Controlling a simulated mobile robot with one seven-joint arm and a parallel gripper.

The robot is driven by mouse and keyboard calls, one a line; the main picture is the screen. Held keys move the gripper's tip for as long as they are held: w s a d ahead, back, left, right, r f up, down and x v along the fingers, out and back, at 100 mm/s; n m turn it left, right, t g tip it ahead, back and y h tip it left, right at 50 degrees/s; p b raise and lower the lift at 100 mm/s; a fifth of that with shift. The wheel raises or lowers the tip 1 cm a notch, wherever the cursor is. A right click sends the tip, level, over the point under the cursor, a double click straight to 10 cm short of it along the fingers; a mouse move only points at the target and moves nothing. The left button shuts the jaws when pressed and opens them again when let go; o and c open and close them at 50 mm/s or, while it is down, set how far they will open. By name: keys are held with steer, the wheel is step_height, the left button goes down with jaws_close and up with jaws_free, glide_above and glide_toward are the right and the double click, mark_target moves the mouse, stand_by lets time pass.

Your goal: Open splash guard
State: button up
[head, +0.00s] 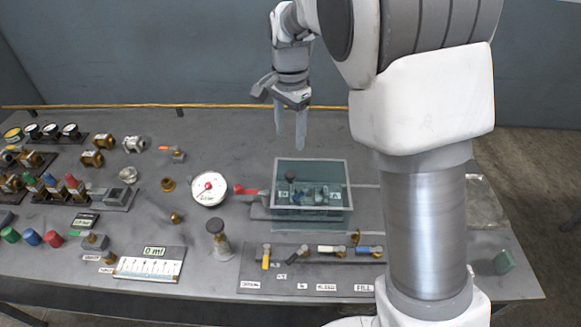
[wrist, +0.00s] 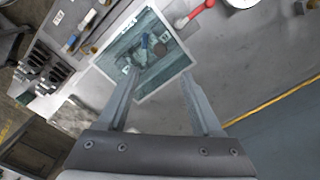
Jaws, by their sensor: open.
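The splash guard (head: 313,165) looks like a clear, pale-framed cover over a shallow box on the bench, right of the middle in the head view. It also shows in the wrist view (wrist: 180,62), top centre, with small dark and blue parts visible through it. I cannot tell for certain whether it is shut. My gripper (head: 290,142) is open and empty, pointing down above and behind the guard, apart from it. In the wrist view my fingers (wrist: 158,74) are spread on either side of the guard's near part.
A round white gauge (head: 208,188) and a red-handled valve (head: 247,189) stand left of the box. A panel with several coloured levers (head: 295,284) lies in front. A yellow rail (head: 60,106) runs along the back. Many fittings crowd the left; the bench behind the box is clear.

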mark_target(290, 174)
step_height(290, 174, down, 12)
steer(key=shift+f, duration=0.2)
jaws_close()
stand_by(0.5)
stand_by(1.0)
